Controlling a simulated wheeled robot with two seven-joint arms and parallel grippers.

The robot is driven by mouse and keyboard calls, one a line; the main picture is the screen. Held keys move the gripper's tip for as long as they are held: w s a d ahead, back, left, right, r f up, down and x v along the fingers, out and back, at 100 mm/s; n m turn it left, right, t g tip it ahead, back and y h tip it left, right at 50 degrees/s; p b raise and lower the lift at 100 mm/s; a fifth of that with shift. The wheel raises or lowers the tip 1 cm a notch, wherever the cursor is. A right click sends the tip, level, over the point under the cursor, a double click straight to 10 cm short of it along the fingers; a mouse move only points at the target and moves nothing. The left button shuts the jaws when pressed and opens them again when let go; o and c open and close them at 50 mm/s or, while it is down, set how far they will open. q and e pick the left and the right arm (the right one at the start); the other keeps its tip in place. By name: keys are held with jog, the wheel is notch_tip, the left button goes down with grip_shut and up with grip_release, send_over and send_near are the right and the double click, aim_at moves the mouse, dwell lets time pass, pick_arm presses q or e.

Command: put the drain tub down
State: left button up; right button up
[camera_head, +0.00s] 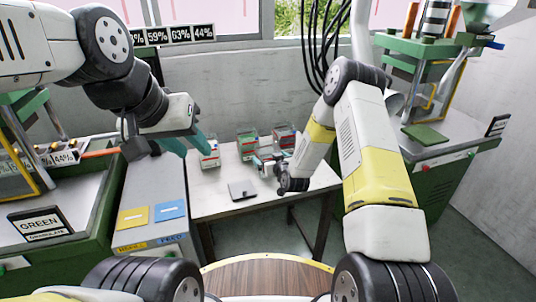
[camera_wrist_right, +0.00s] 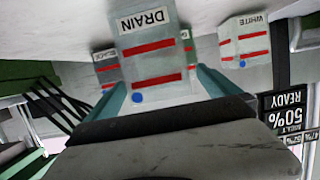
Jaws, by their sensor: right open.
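The drain tub (camera_wrist_right: 158,78), pale with red bands, a blue dot and a DRAIN label, is in the middle of the right wrist view. My right gripper (camera_wrist_right: 163,88) is open, its teal fingers on either side of the tub; I cannot tell whether they touch it. In the head view my right gripper (camera_head: 268,162) is over the table, and the drain tub is hard to make out there. Whether the tub rests on the table is unclear. My left gripper (camera_head: 188,145) is open and empty at the table's left side.
The white tub (camera_head: 210,157), a green-marked tub (camera_head: 247,144) and the black tub (camera_head: 283,137) stand along the back of the table (camera_head: 215,207). A grey slab (camera_head: 242,190) lies nearer the front. Machines flank the table. The table's front left is clear.

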aim_at(264, 150)
jog(key=x, duration=0.5)
jog(key=shift+w+d+r, duration=0.15)
jog(key=shift+w+r, duration=0.05)
jog(key=c, duration=1.4)
